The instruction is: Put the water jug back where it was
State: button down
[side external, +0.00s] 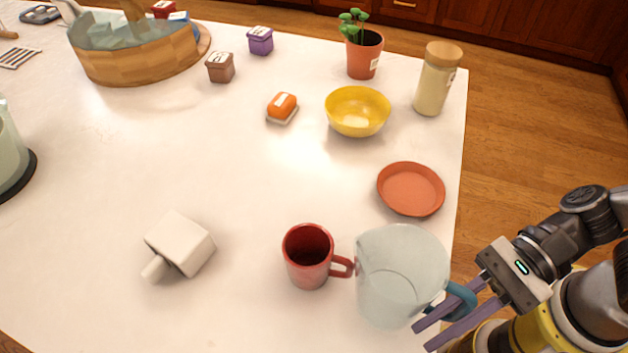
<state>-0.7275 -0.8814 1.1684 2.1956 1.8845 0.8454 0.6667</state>
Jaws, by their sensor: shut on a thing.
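The water jug (398,277) is clear pale glass with a blue handle (461,300). It is near the right edge of the white table, close beside the red mug (309,257), whose handle points toward it. My gripper (430,337) comes in from the right, and its purple fingers are shut on the jug's handle. The jug looks roughly upright. I cannot tell whether its base touches the table or whether it touches the mug's handle.
A terracotta saucer (411,189) lies just behind the jug. A yellow bowl (357,111), a jar (437,80) and a potted plant (362,52) stand farther back. A white block-shaped object (180,245) lies at left. The table's centre (200,150) is clear.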

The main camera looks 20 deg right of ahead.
notch_tip(320, 180, up, 14)
jog(key=w+a+r+m+t, duration=0.2)
jog(key=w+a, duration=0.1)
jog(key=w, duration=0.9)
jog(key=w+f+t, duration=0.1)
jog(key=w, duration=1.1)
jog(key=shift+m, duration=0.4)
jog(key=w+a+f, duration=0.3)
jog(key=f, duration=0.2)
jog(key=w+a+f, duration=0.3)
jog(key=a+f, duration=0.1)
jog(key=f, duration=0.1)
jog(key=w+a+f, duration=0.3)
jog(key=f, duration=0.2)
jog(key=shift+w+a+f, duration=0.2)
jog(key=shift+w, duration=0.15)
jog(key=shift+f, duration=1.5)
jog(key=shift+f, duration=0.2)
